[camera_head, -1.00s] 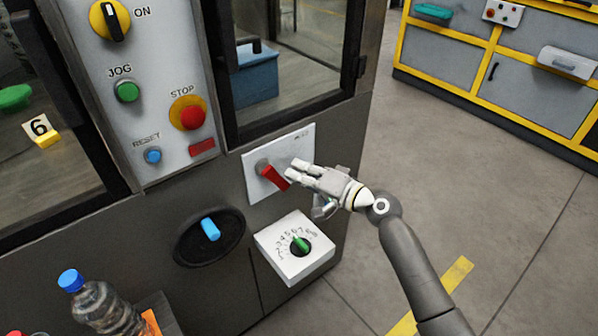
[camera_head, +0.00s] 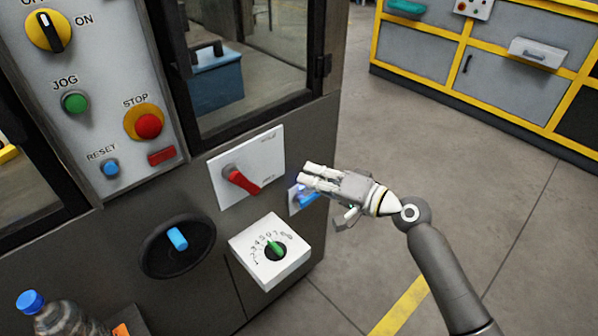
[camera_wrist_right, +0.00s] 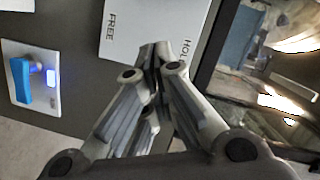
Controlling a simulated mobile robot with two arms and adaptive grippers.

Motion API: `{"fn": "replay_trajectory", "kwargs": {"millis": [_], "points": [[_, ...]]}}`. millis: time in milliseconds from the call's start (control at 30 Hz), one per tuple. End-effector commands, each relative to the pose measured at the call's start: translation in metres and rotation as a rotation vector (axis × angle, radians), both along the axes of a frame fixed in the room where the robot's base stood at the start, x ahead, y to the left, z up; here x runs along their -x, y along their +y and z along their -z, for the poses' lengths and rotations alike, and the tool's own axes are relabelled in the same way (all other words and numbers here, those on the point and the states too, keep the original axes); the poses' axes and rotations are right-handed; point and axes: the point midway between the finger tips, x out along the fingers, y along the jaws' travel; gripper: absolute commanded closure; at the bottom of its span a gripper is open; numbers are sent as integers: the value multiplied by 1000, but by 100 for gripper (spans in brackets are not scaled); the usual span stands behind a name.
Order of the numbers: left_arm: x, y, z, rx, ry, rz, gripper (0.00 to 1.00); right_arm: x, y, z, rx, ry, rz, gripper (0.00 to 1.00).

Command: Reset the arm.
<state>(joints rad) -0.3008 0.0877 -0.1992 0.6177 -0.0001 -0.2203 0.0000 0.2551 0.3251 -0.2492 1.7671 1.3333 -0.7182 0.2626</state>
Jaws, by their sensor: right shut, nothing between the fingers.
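My right gripper (camera_head: 306,178) is shut and empty. In the head view it shows to the right of the red lever (camera_head: 243,182), with a visible gap between them. The lever sits on a white plate (camera_head: 265,150) and its handle points down and to the right. In the right wrist view the closed fingertips (camera_wrist_right: 155,56) overlap the edge of the plate (camera_wrist_right: 150,22), marked FREE and, partly hidden, HOL. The lever does not show there. My left gripper is not in view.
A blue switch with a lit blue light (camera_wrist_right: 22,82) is partly behind my gripper in the head view. Below are a numbered dial (camera_head: 270,252) and a blue-handled knob (camera_head: 177,239). The button panel (camera_head: 112,130) and a bottle (camera_head: 55,315) are left. Open floor lies right.

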Motion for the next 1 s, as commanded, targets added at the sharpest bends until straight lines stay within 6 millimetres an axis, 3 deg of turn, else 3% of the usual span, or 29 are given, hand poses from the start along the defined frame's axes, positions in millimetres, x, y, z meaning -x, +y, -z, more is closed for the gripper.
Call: {"fn": "replay_trajectory", "kwargs": {"millis": [567, 667, 767, 867, 900, 1000], "points": [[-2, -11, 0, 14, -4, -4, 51, 3, -4, 0, 1, 1, 0, 100], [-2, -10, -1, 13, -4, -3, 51, 1, -7, 11, 15, 14, 17, 100], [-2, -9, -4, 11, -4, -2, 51, -5, -18, 48, 65, 54, 67, 100], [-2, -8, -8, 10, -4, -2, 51, -7, -37, 110, 159, 118, 140, 100], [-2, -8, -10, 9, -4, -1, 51, -5, -46, 139, 207, 147, 170, 100], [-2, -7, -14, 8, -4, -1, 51, 11, -68, 212, 336, 217, 225, 100]]}}
